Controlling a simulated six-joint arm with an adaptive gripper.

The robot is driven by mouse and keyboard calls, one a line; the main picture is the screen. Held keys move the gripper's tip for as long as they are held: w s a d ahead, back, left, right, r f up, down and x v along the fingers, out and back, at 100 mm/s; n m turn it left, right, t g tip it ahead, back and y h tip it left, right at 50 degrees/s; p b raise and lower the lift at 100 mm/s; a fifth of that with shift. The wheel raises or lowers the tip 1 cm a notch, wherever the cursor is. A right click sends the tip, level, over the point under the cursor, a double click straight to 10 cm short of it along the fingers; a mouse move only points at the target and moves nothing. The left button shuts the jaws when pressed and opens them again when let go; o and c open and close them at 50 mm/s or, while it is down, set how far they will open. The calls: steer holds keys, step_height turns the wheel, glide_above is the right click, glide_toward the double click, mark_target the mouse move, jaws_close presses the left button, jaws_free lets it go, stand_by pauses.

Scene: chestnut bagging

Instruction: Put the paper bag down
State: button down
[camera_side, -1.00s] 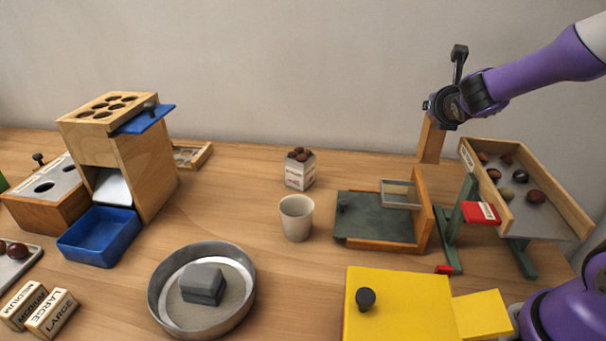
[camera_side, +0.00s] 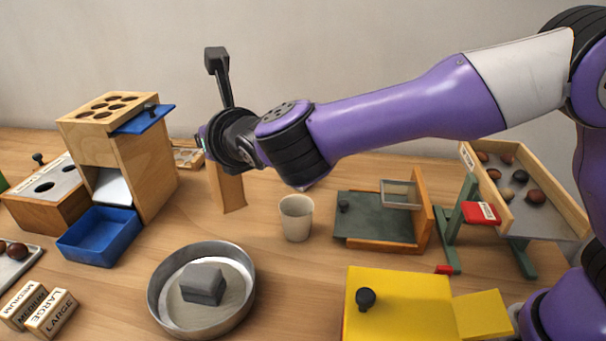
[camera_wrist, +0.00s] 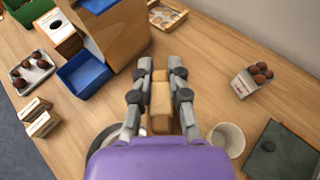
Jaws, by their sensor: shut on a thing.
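A tan paper bag (camera_side: 229,192) hangs below my gripper in the side view, between the wooden tower and the white cup. In the wrist view the bag (camera_wrist: 160,104) stands between the two fingers of my gripper (camera_wrist: 161,70), which are shut on it. The bag is upright in the side view; I cannot tell whether its bottom touches the table. My wrist hides the bag's top in the side view.
The wooden tower (camera_side: 148,165) with a blue tray (camera_side: 98,238) stands left of the bag. The white cup (camera_side: 296,218) is to its right and a metal pan (camera_side: 246,262) in front. A carton of chestnuts (camera_wrist: 243,85) is behind the cup.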

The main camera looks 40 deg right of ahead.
steer(key=shift+s+a, duration=0.3)
steer(key=shift+a, duration=0.55)
steer(key=w+d+f, duration=0.7)
steer(key=w+f, duration=0.1)
steer(key=f, duration=0.3)
steer(key=shift+w, duration=0.25)
steer(key=shift+f, duration=0.1)
steer(key=c, duration=0.9)
jaws_free()
steer(key=shift+o, duration=0.2)
